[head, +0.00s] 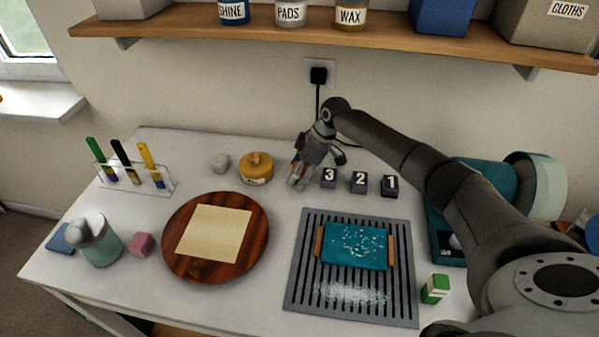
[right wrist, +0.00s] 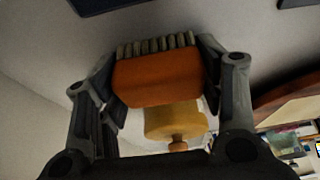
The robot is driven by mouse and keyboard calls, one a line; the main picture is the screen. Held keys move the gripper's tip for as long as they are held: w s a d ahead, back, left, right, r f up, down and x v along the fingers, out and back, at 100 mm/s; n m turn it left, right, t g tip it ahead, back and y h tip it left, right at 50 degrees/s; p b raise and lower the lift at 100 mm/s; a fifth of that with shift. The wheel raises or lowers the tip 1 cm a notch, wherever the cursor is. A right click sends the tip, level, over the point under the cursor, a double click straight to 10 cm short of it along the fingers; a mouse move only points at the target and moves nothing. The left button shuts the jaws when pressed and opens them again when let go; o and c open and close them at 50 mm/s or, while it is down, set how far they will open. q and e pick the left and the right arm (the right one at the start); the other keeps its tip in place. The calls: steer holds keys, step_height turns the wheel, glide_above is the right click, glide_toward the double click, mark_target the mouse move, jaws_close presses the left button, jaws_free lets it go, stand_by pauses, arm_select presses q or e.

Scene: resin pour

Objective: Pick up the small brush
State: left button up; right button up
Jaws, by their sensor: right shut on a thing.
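The small brush (right wrist: 158,80) has an orange wooden body and a row of pale grey bristles, seen large in the right wrist view. My right gripper (head: 299,170) is shut on it, with one finger on each end of the orange body. In the head view the brush (head: 297,182) is at the back middle of the table, bristles down and partly covered by the fingers. I cannot tell whether the bristles touch the table. My left gripper is not in view.
A yellow tin (head: 256,172) with a knob stands just left of the brush. Numbered dark blocks (head: 360,182) stand to its right. A round wooden board (head: 180,258) and a slotted grey rack (head: 300,285) with a teal tray (head: 352,247) lie in front. A shelf (head: 270,34) hangs above.

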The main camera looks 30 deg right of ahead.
steer(key=shift+r, duration=0.45)
step_height(320, 180, up, 2)
steer(key=shift+r+b, duration=0.2)
steer(key=shift+b, duration=0.55)
steer(key=s+a+r+b, duration=0.2)
steer(key=s+a+r, duration=0.3)
steer(key=s+r, duration=0.4)
steer(key=s, duration=0.3)
steer(key=shift+s+a+r+b, duration=0.3)
steer(key=shift+s+a+r, duration=0.05)
steer(key=shift+a+r, duration=0.05)
